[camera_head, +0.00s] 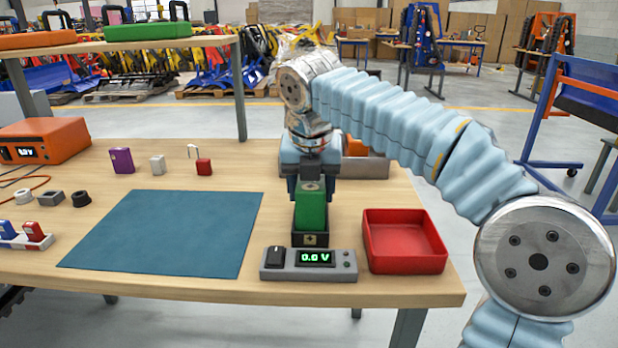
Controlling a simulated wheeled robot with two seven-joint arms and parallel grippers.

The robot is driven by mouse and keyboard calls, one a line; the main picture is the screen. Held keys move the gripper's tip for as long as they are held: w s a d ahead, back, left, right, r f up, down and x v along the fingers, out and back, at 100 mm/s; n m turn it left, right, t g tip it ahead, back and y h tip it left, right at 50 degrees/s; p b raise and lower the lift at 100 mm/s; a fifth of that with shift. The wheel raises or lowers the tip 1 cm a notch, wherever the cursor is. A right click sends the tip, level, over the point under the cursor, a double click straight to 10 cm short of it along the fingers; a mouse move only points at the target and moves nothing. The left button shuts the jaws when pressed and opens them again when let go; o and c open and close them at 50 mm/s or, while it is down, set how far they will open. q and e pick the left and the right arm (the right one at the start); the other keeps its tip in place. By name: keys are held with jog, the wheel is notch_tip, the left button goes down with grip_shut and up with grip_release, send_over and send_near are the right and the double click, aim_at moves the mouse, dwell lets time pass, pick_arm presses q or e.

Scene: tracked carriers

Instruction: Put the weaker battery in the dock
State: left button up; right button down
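A green battery (311,212) stands upright with its lower end at a black socket (310,240) marked with a plus sign. I cannot tell whether it is fully seated. My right gripper (311,190) points down from above, its fingers on both sides of the battery's top, and looks shut on it. In front of the socket is a grey meter (280,262) with a black switch and a green display reading 0.0 V. My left gripper is not in view. I cannot pick out a second green battery or a separate dock.
A red tray (405,262) sits empty to the right. A blue mat (165,233) lies clear to the left. A grey bin (365,168) is behind my gripper.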

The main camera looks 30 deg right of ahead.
jog(key=shift+f, duration=0.15)
jog(key=shift+f, duration=0.65)
jog(key=shift+c, duration=1.6)
grip_release()
jog(key=shift+f+b, duration=0.1)
jog(key=shift+b, duration=0.2)
jog(key=p+v, duration=0.3)
jog(key=v, duration=0.9)
jog(key=shift+r+p, duration=0.35)
jog(key=shift+r, duration=0.3)
